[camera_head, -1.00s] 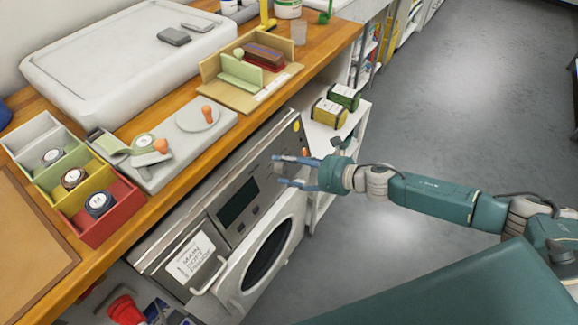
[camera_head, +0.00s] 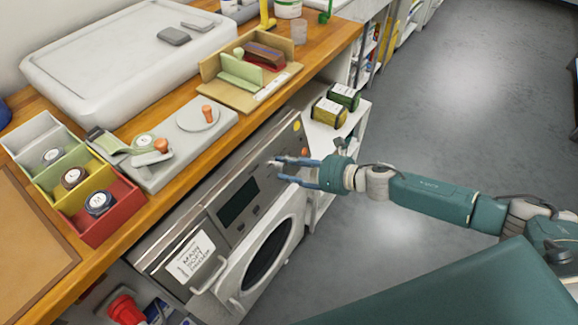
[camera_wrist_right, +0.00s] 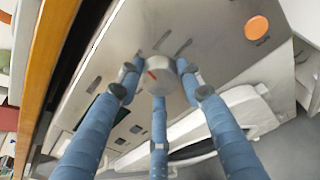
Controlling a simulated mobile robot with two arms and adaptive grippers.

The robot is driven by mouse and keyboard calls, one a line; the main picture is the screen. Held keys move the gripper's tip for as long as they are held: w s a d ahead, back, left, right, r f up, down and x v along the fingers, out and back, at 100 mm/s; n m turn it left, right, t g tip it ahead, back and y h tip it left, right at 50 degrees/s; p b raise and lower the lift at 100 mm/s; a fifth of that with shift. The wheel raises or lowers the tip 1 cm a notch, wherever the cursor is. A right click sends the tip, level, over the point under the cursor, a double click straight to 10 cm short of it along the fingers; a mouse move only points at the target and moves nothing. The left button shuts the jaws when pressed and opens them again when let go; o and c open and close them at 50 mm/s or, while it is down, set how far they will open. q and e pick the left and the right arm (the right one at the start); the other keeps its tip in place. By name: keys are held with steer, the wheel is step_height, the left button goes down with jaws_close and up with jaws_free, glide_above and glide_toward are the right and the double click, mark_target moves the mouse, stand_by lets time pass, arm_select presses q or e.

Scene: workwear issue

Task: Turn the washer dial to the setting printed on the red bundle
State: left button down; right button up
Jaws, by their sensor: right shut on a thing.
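The washer (camera_head: 218,222) stands under the wooden counter, its control panel facing the aisle. Its round silver dial (camera_wrist_right: 160,77) shows in the right wrist view, with a red pointer mark toward the upper left of its face. My right gripper (camera_head: 276,170) reaches the panel from the right. In the wrist view its blue fingers surround the dial and are shut on it. In the head view the fingertips mostly hide the dial. A dark red bundle (camera_head: 266,54) lies in a wooden holder on the counter; no setting is readable on it. My left gripper is out of view.
An orange button (camera_wrist_right: 257,27) is on the panel near the dial. A white shelf (camera_head: 318,140) with green and yellow bundles is just right of the washer. The floor beyond is clear.

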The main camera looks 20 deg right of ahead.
steer(key=m, duration=0.7)
steer(key=shift+w+d+r+t+y, duration=0.2)
steer(key=shift+w+t+y, duration=0.1)
steer(key=shift+y, duration=0.1)
steer(key=m, duration=0.5)
steer(key=shift+s+f+m, duration=0.1)
steer(key=shift+f+m, duration=0.05)
steer(key=shift+m, duration=0.15)
steer(key=m+t+p, duration=0.1)
steer(key=m+p, duration=0.1)
steer(key=m, duration=0.4)
steer(key=shift+f+m, duration=0.1)
steer(key=shift+m, duration=0.2)
steer(key=m+p, duration=0.1)
steer(key=m, duration=0.3)
steer(key=shift+s+f+t, duration=0.1)
steer(key=shift+s+t, duration=0.05)
steer(key=shift+t, duration=0.15)
steer(key=shift+f+m+h, duration=0.1)
steer(key=shift+m+h, duration=0.2)
steer(key=shift+m, duration=0.9)
steer(key=shift+s, duration=0.1)
steer(key=shift+f+m, duration=0.1)
steer(key=shift+m, duration=0.2)
steer(key=o, duration=1.1)
